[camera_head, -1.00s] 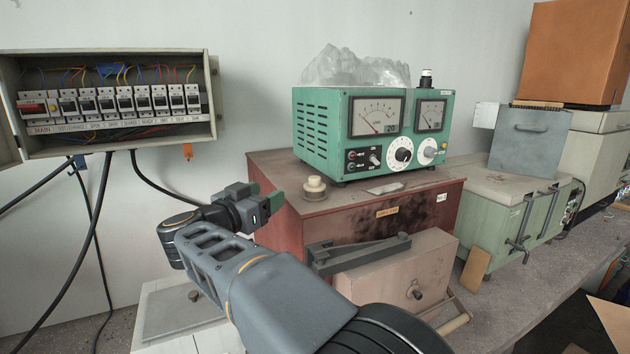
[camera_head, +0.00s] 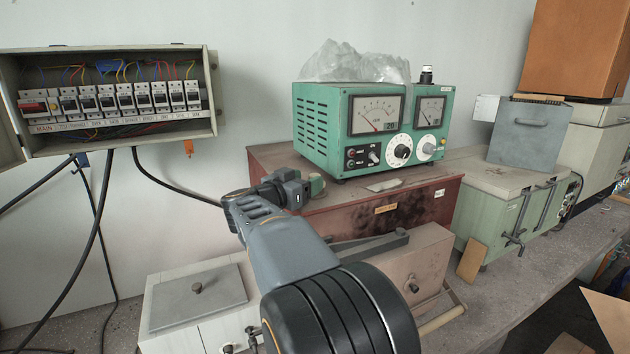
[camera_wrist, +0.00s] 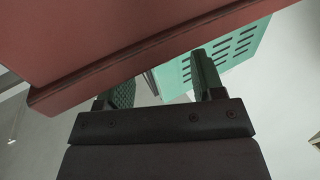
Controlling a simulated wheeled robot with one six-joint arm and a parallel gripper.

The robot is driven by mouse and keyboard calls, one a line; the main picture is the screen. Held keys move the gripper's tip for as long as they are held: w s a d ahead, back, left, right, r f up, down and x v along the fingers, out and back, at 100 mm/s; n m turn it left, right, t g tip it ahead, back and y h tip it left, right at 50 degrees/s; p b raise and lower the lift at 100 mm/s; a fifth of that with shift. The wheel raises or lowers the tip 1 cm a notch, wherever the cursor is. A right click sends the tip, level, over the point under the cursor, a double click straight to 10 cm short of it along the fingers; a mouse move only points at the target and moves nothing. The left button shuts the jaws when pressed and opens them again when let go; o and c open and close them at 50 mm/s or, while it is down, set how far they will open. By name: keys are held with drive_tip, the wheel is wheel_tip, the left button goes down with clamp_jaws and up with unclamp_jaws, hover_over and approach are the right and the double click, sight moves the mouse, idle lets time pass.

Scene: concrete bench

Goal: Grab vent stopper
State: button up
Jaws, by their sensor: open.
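The red box (camera_wrist: 110,45) fills the upper part of that view. Contact with the stopper cannot be told.
A green meter unit (camera_head: 320,130) stands on the red box, right of my gripper; it also shows in the wrist view (camera_wrist: 235,50). A pink case (camera_head: 425,265) stands in front. A white box (camera_head: 165,325) is at lower left. A breaker panel (camera_head: 120,135) hangs on the wall.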

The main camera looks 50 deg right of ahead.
sight(312, 176)
drive_tip(key=shift+w+d, duration=0.1)
drive_tip(key=shift+d, duration=1.45)
drive_tip(key=shift+c, duration=0.4)
drive_tip(key=c, duration=0.4)
drive_tip(key=shift+c, duration=0.2)
